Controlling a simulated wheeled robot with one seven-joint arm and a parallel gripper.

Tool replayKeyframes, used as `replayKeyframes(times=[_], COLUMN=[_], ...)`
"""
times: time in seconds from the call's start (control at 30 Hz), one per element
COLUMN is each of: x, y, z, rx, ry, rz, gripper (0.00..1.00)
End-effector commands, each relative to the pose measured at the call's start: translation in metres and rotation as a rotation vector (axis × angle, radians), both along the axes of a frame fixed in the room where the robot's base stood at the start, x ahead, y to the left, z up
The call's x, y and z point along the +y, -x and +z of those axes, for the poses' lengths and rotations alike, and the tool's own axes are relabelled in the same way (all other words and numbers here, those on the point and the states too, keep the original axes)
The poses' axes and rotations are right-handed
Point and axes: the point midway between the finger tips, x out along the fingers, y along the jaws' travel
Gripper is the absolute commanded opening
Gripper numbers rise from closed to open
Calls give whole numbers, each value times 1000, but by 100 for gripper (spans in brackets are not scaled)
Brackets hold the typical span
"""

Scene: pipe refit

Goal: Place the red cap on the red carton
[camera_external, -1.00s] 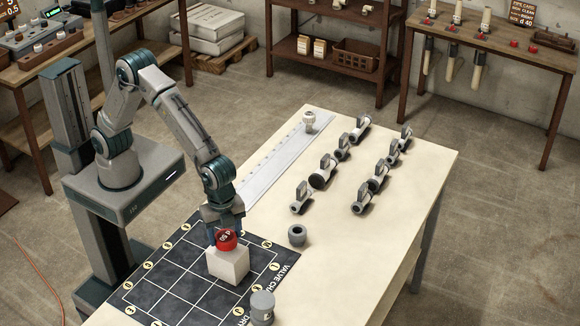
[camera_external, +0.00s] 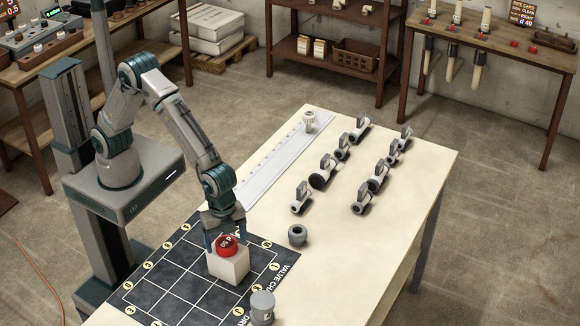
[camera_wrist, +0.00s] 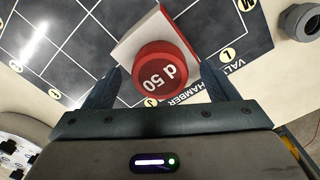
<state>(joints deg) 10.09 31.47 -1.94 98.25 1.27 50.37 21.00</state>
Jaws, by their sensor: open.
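The red cap (camera_external: 227,246), marked "d 50" in the wrist view (camera_wrist: 163,78), sits on top of a pale box-shaped carton (camera_external: 229,268). In the wrist view the carton (camera_wrist: 133,40) looks white with a red strip along one edge. The carton stands on the dark gridded mat. My gripper (camera_external: 225,237) is right above the carton. Its two fingers are apart on either side of the cap in the wrist view (camera_wrist: 161,74), with gaps showing between them and the cap. The cap's underside is hidden.
The dark mat (camera_external: 178,288) covers the near end of the table (camera_external: 345,250). A grey ring fitting (camera_external: 297,235) and a grey cylinder (camera_external: 262,307) stand close to the carton. Several pipe valves (camera_external: 323,172) stand farther right. A pale ruled strip (camera_external: 272,168) runs along the table's left side.

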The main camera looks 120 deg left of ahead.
Motion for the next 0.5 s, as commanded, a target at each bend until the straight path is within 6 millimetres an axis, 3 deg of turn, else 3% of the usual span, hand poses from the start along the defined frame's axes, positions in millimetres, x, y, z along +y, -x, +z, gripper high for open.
replayKeyframes(times=[0.17,0.5], x=[0,0], y=[-1,-1], z=[26,97], rx=[-6,-4], ry=[2,1], rz=[0,-1], gripper=[80,80])
